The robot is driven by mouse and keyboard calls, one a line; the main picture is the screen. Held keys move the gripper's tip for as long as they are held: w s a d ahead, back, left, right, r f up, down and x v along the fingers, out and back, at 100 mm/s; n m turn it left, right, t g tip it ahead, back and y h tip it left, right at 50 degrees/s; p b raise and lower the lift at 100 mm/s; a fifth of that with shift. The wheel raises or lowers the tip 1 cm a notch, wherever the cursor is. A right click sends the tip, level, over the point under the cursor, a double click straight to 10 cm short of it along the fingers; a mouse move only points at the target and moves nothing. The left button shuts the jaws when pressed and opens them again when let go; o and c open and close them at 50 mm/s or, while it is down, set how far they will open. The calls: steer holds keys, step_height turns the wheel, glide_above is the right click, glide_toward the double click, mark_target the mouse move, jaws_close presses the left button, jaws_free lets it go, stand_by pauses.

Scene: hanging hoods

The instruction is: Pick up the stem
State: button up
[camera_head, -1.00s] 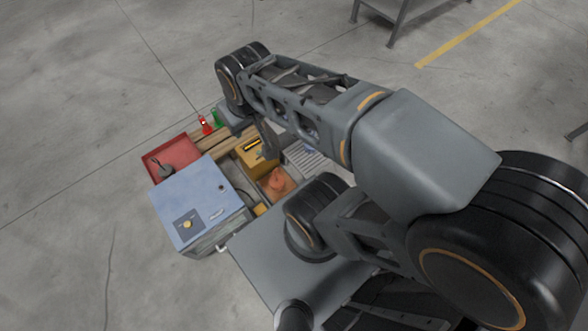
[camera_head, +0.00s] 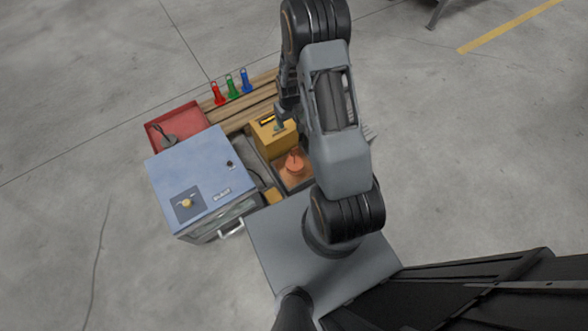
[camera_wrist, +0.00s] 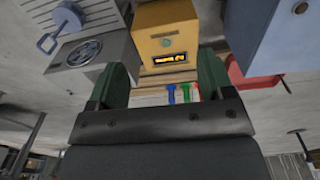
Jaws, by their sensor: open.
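I cannot tell for sure which piece is the stem. A dark grey piece with a thin upright stem (camera_head: 168,139) stands in the red tray (camera_head: 193,109). A round orange piece with a small upright stem (camera_head: 294,162) sits in a brown bin right of the blue box. My gripper (camera_wrist: 163,75) is open, with nothing seen between its two green fingers. In the wrist view the yellow box (camera_wrist: 166,35) lies beyond the fingers. In the head view my gripper (camera_head: 281,124) is near the yellow box (camera_head: 273,138), partly hidden by my arm.
A blue box (camera_head: 195,172) with a yellow knob stands at the left. Red (camera_head: 218,94), green (camera_head: 232,89) and blue (camera_head: 246,82) upright pieces stand on wooden slats. A grey machine (camera_wrist: 92,52) and a blue paddle-shaped piece (camera_wrist: 62,24) show in the wrist view.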

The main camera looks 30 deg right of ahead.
mark_target(295, 148)
steer(key=f+b, duration=0.1)
steer(key=f, duration=0.5)
steer(key=f+b, duration=0.1)
steer(key=f, duration=0.5)
steer(key=s+d+f+b, duration=0.1)
steer(key=f+b, duration=0.1)
steer(key=f, duration=0.4)
steer(key=shift+s+f, duration=0.1)
steer(key=shift+d+f+b, duration=0.2)
steer(key=shift+f+b, duration=0.75)
steer(key=shift+f, duration=1.85)
steer(key=shift+c, duration=0.2)
jaws_close()
